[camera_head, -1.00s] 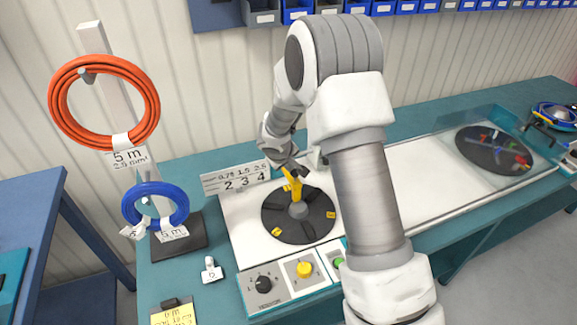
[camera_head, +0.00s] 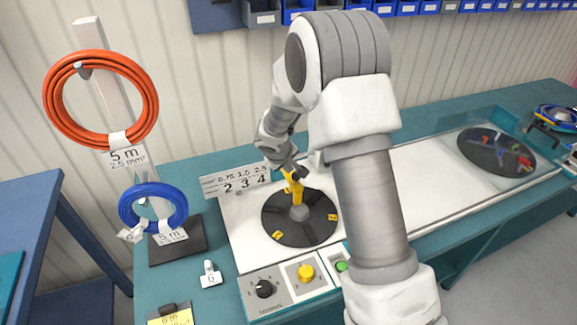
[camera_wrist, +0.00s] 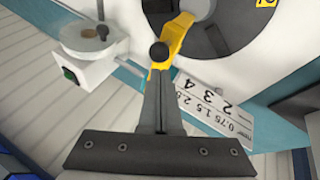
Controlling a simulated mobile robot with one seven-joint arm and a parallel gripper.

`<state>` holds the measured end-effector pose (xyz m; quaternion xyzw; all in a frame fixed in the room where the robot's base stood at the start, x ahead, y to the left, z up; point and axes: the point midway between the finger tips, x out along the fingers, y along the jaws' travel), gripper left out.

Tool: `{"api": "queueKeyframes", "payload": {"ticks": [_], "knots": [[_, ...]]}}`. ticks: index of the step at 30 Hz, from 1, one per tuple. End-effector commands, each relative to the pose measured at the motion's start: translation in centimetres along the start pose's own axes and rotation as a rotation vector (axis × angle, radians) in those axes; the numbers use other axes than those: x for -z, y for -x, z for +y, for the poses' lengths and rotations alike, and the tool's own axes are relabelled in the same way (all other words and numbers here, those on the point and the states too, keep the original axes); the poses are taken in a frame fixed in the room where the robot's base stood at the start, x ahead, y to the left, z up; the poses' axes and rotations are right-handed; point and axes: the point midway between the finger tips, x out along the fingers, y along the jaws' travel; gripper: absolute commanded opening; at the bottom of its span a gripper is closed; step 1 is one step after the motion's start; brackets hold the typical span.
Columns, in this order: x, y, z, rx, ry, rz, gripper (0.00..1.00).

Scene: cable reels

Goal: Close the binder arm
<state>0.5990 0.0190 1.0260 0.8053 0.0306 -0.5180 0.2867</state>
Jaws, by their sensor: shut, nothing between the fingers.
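The yellow binder arm (camera_head: 296,190) stands up from the dark round reel plate (camera_head: 281,237) on the white worktop. In the wrist view the binder arm (camera_wrist: 176,35) shows with a black round knob (camera_wrist: 160,52) at its end. My gripper (camera_head: 301,173) is at the upper end of the binder arm. In the wrist view the fingers of my gripper (camera_wrist: 160,75) are together, with their tips right at the knob. Nothing is held between them. Whether the fingertips touch the knob or arm I cannot tell.
A number plate (camera_head: 240,181) stands behind the reel plate. A control panel with a black dial (camera_head: 264,288) and a yellow button (camera_head: 305,272) is in front. A stand at left holds orange (camera_head: 58,115) and blue (camera_head: 130,212) cable coils. A covered second reel (camera_head: 497,150) is at right.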

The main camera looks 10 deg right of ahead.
Motion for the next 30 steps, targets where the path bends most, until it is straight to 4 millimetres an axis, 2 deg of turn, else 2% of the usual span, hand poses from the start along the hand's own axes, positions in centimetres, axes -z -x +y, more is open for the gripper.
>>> {"api": "queueKeyframes", "payload": {"ticks": [1,2,15,21,26,30], "knots": [[1.1,1.6,0.5,-0.003,-0.001,0.013,0.00],[1.6,2.2,0.7,-0.004,-0.002,0.017,0.00],[1.3,9.7,0.4,-0.005,0.000,0.022,0.00],[1.2,11.5,0.4,-0.004,0.000,0.022,0.00],[1.2,11.9,0.4,-0.004,0.000,0.021,0.00],[0.7,13.0,1.1,-0.009,-0.019,0.020,0.00]]}}
